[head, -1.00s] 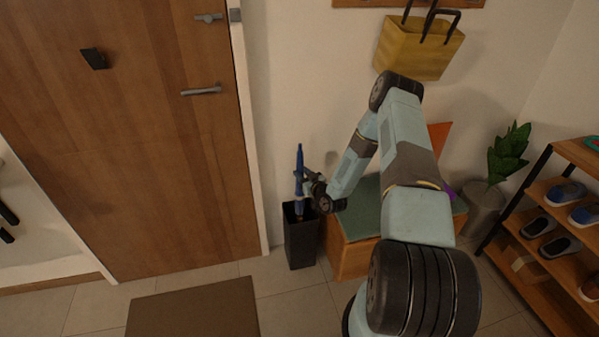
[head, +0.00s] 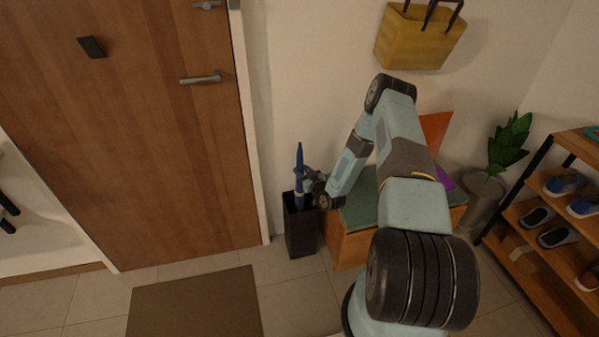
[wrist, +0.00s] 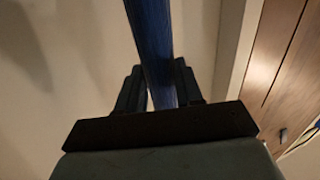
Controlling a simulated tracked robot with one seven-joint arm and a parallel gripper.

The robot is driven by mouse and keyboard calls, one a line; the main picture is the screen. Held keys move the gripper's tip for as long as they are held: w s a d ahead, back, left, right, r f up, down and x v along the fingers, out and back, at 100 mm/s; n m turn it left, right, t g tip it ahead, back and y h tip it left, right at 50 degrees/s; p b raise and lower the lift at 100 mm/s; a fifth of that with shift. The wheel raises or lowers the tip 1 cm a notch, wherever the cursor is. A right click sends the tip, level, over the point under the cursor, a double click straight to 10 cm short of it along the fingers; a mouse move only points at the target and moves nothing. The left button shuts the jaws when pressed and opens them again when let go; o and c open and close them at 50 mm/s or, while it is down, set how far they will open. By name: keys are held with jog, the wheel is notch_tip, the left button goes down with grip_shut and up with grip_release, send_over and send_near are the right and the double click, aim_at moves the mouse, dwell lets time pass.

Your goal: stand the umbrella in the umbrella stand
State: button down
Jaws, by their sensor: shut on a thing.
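The blue umbrella (head: 299,165) is upright in the head view, with its lower part inside the mouth of the black umbrella stand (head: 301,232). The stand is a tall box on the floor against the wall, and its inside is hidden. My gripper (head: 304,182) is at the umbrella just above the stand's rim, on its right side. In the wrist view, the blue shaft of the umbrella (wrist: 152,45) runs between the two dark fingers of my gripper (wrist: 160,88), which is shut on it. The umbrella's lower end is hidden.
A bench with a green top (head: 360,209) stands close right of the stand. A wooden door (head: 140,150) is to the left, with a brown mat (head: 197,302) before it. A shoe rack (head: 515,252) and a potted plant (head: 508,145) are at the right.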

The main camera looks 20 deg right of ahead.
jog(key=c, duration=0.7)
grip_release()
jog(key=shift+o, duration=0.2)
jog(key=shift+s, duration=0.1)
jog(key=v, duration=1.3)
jog(key=shift+s, duration=0.3)
jog(key=shift+d, duration=0.1)
